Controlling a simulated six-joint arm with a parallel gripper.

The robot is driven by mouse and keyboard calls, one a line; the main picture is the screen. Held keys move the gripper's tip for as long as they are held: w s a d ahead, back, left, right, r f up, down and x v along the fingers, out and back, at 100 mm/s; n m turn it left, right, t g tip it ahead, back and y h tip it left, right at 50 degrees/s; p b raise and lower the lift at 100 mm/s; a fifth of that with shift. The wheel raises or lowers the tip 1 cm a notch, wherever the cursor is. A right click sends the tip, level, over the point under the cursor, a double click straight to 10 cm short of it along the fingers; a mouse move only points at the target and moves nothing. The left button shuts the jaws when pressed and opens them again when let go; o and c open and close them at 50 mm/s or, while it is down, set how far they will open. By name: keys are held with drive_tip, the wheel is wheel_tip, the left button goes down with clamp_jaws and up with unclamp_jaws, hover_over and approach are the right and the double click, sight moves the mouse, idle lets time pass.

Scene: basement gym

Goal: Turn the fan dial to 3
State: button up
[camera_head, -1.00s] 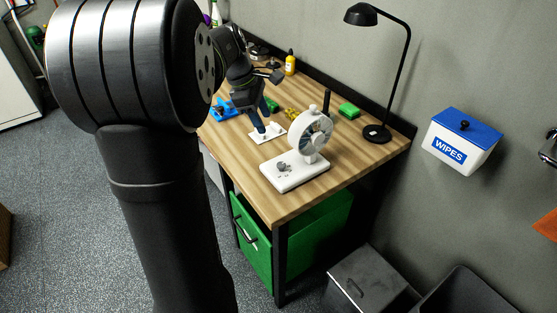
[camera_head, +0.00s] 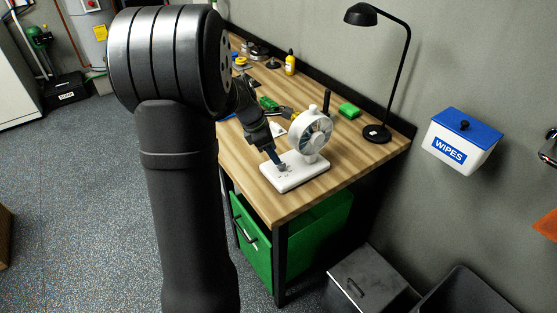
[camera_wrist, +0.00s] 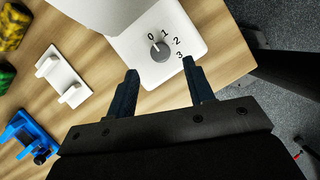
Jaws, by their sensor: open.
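The white fan (camera_head: 311,132) stands on a white base (camera_head: 302,177) near the front of the wooden desk. The base also shows in the wrist view (camera_wrist: 192,28). The grey round dial (camera_wrist: 161,53) has a light pointer mark that appears to point toward 0. The numbers 0, 1, 2 and 3 run clockwise around its upper and right side. My gripper (camera_wrist: 160,66) is open and empty, its dark fingers apart and just short of the dial, one to each side. In the head view my gripper (camera_head: 277,160) is at the dial and partly hides it.
A white bracket (camera_wrist: 64,75) and a blue object (camera_wrist: 28,135) lie left in the wrist view. A wipes box (camera_head: 460,142) hangs on the wall. The desk's front edge is close.

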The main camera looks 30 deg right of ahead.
sight(281, 167)
drive_tip(key=x, duration=0.5)
drive_tip(key=c, duration=1)
